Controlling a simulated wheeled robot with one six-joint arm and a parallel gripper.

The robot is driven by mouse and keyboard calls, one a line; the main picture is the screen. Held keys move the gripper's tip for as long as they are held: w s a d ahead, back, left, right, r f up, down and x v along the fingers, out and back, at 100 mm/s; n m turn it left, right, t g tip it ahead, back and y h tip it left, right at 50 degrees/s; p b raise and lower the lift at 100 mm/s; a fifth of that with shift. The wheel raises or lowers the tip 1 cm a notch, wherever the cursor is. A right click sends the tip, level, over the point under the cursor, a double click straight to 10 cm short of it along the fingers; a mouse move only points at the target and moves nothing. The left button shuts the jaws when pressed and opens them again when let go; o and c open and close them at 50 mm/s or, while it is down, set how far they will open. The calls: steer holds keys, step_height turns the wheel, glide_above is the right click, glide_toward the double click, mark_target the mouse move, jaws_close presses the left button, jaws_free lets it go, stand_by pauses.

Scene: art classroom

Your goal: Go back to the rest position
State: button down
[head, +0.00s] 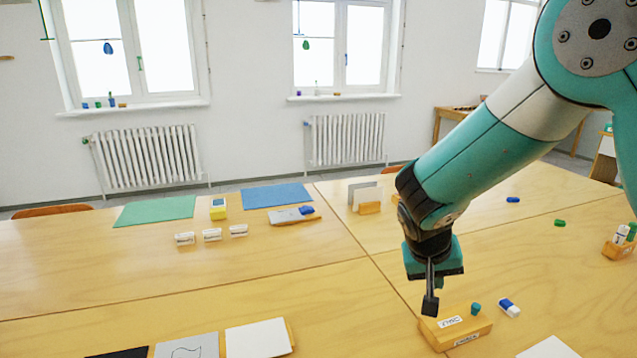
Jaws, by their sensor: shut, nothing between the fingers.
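My gripper (431,302) hangs at the end of my teal and white arm, fingers pointing down. It is shut and empty. It is above or just behind the left end of a small wooden block (458,330) with white labels; I cannot tell whether they touch. A small teal peg or knob (476,308) stands at the right end of this block. My arm reaches in from the upper right over the wooden table (300,295).
A blue and white eraser (509,307) lies right of the block. Three small white items (212,234), a yellow box (218,209), a green mat (155,211) and a blue mat (277,195) are further back. Papers (258,338) lie at the front. A marker holder (620,245) stands right.

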steer(key=s+a+r+n+g+y+p, duration=0.1)
steer(key=s+a+r+n+y, duration=0.1)
steer(key=s+r, duration=0.3)
steer(key=s+a+r+n+g+y+p, duration=0.1)
steer(key=s+a+r+n+y, duration=0.2)
steer(key=s, duration=0.9)
steer(key=s+a+r+n+y+p, duration=0.1)
steer(key=s+a+r+n+y, duration=0.2)
steer(key=s+r, duration=0.5)
steer(key=shift+s+a+r+n+g, duration=0.2)
steer(key=shift+s+a+n+g, duration=0.25)
steer(key=shift+a+n, duration=0.35)
